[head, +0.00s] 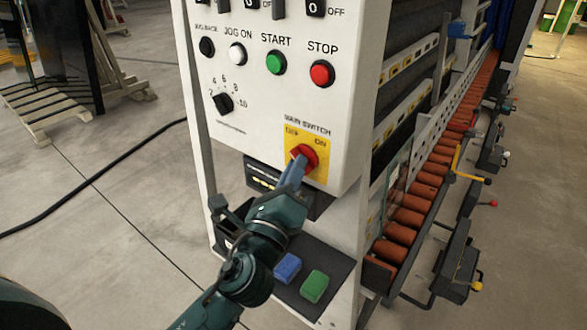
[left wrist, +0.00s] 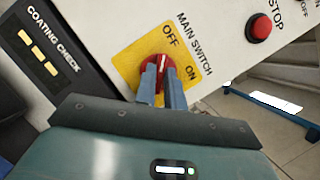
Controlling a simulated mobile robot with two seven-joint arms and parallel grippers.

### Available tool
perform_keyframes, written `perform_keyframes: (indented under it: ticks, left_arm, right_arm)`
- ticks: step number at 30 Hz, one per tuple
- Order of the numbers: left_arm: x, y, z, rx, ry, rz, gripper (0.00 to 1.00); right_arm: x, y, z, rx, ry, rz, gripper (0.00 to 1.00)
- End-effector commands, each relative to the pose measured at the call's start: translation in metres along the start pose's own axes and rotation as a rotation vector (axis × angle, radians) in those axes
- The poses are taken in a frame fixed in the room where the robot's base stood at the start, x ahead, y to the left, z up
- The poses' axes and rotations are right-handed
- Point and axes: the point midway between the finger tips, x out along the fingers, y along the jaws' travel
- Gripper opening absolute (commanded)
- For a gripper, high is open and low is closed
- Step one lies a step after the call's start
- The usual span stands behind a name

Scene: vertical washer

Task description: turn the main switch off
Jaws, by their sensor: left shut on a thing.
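The main switch is a red rotary knob (head: 304,156) on a yellow plate (head: 313,172) marked OFF and ON, low on the white control panel. The knob also shows in the left wrist view (left wrist: 151,68), where the plate (left wrist: 184,45) carries the OFF and ON labels. My left gripper (head: 294,172) reaches up to the knob from below. Its two blue-grey fingers (left wrist: 162,82) are shut on the knob's grip, one on each side. The fingers hide part of the knob. The white line on the knob lies between them. My right gripper is not in view.
Above the switch are a green START button (head: 275,62), a red STOP button (head: 321,73) and a black dial (head: 222,103). Below the panel, a blue sponge (head: 287,267) and a green sponge (head: 314,286) lie on a dark shelf. An orange roller conveyor (head: 425,190) runs off to the right.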

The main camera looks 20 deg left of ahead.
Motion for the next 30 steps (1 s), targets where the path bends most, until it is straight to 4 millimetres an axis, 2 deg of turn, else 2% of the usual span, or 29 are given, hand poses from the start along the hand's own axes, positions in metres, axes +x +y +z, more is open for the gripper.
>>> perform_keyframes:
  ticks: [10,11,19,26,30]
  left_arm:
    - [0.001,0.000,0.002,-0.007,-0.004,0.001,0.00]
    - [0.001,0.000,0.002,-0.007,-0.004,0.001,0.12]
    - [0.000,0.000,0.001,-0.005,-0.002,0.001,0.33]
    - [-0.001,0.000,0.000,-0.004,-0.001,0.001,0.33]
    - [-0.012,0.002,-0.001,-0.004,0.000,0.001,0.33]
  right_arm:
    - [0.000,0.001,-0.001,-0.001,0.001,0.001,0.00]
    - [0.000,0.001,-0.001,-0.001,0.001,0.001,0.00]
    - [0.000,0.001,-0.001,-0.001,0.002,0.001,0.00]
    - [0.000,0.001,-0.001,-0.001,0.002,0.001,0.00]
    - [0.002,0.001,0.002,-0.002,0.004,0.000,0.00]
